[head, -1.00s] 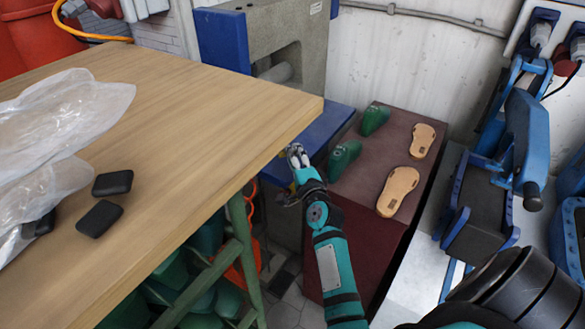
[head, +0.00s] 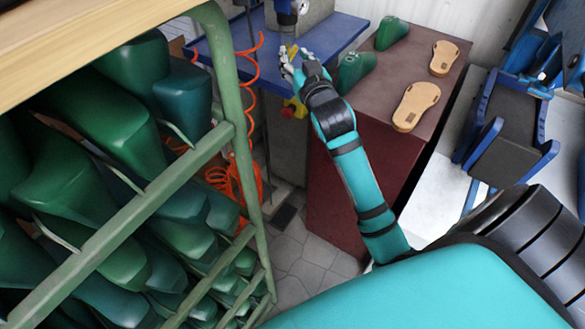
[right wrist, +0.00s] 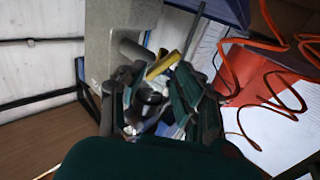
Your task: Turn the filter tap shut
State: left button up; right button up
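A yellow lever (head: 293,50), which looks like the filter tap's handle, shows at my right gripper's fingertips in the head view. In the right wrist view the yellow lever (right wrist: 163,64) stands out at a slant above grey and dark fittings. My right gripper (head: 290,66) is at the front edge of the blue bench top. In the right wrist view its fingers (right wrist: 160,90) are apart, with the fittings and the lever's lower end between or just beyond them. I cannot tell whether they touch the lever. My left gripper is out of view.
A round gauge (head: 302,7) is above the blue bench top (head: 340,32). An orange coiled hose (head: 235,180) hangs beside the green rack (head: 228,135) of shoe lasts. A dark red cabinet (head: 350,190) carries green lasts and tan soles (head: 416,105) right of the gripper.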

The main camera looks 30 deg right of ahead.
jog(key=p+v, duration=0.2)
jog(key=v, duration=1.5)
jog(key=a+f+n+g+y+p, duration=0.1)
jog(key=a+f+g+y, duration=0.1)
jog(key=f, duration=1.4)
jog(key=w+a+f+n+g+y, duration=0.1)
jog(key=a+f+g, duration=0.3)
jog(key=f, duration=1.2)
jog(key=shift+w+f+y+p, duration=0.15)
jog(key=shift+w+y+p, duration=0.1)
jog(key=shift+y+p, duration=0.15)
